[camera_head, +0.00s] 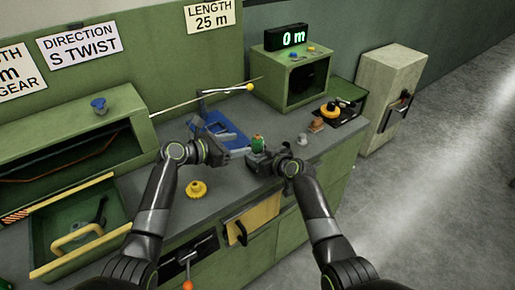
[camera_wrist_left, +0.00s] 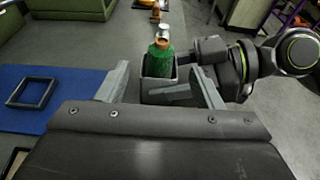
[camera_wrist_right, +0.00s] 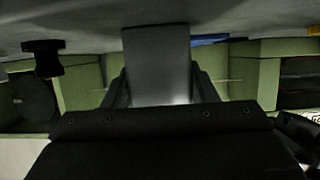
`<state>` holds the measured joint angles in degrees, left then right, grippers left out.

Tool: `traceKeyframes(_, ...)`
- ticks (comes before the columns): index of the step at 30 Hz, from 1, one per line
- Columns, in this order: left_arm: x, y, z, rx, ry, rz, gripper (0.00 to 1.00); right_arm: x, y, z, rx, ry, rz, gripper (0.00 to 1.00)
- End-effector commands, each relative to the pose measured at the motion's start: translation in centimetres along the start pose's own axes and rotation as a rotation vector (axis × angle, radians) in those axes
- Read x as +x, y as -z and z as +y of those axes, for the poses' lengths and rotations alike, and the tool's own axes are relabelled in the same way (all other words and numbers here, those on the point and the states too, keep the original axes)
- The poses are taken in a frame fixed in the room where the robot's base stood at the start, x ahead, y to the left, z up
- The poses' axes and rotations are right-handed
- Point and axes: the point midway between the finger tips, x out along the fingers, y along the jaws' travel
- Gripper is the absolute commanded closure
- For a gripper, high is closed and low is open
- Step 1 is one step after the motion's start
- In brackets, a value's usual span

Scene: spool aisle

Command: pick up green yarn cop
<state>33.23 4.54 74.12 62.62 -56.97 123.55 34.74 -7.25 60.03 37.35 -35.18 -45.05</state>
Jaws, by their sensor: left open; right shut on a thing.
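My left gripper (camera_head: 243,145) is open, to the left of the cop. In its wrist view the cop appears between and beyond the fingers. My right gripper (camera_head: 263,160) is shut at the cop's right side. A plain grey piece (camera_wrist_right: 156,62) fills the space between its fingers.
A blue mat (camera_head: 222,125) lies behind my left gripper, with a dark square frame (camera_wrist_left: 32,92) on it. A yellow gear (camera_head: 197,189) lies nearer the front edge. An open drawer (camera_head: 80,228) is at left, and a green box with a display (camera_head: 288,75) stands behind.

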Motion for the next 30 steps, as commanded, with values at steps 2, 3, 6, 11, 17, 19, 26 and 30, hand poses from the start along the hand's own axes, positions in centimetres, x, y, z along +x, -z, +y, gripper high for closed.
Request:
traceKeyframes(2,1.3,0.0,-0.1,-0.001,0.002,0.001,0.4,0.0,0.0,0.0,0.0,0.0,0.0,0.7)
traceKeyframes(3,1.8,0.0,-0.1,0.0,0.002,0.001,0.4,0.0,0.0,0.0,0.0,0.0,0.0,0.7)
traceKeyframes(6,2.7,0.0,0.0,0.0,0.001,0.001,0.4,0.0,0.0,0.0,0.0,-0.001,0.0,0.7)
traceKeyframes(11,3.4,0.0,0.0,0.002,0.0,0.001,0.4,0.0,0.0,0.0,0.0,-0.001,-0.001,0.7)
traceKeyframes(17,4.9,0.2,-0.1,0.001,0.002,0.002,0.4,0.0,0.0,0.0,0.0,0.0,-0.001,0.7)
traceKeyframes(19,5.8,0.3,-0.1,0.002,0.001,0.002,0.4,0.0,0.0,0.0,0.0,0.0,0.0,0.7)
traceKeyframes(26,7.9,0.4,-0.1,0.003,0.001,0.001,0.4,0.0,0.0,0.0,0.0,-0.001,0.0,0.7)
traceKeyframes(30,8.5,0.4,-0.1,0.003,0.0,0.001,0.4,0.0,0.0,0.0,0.0,-0.001,0.0,0.7)
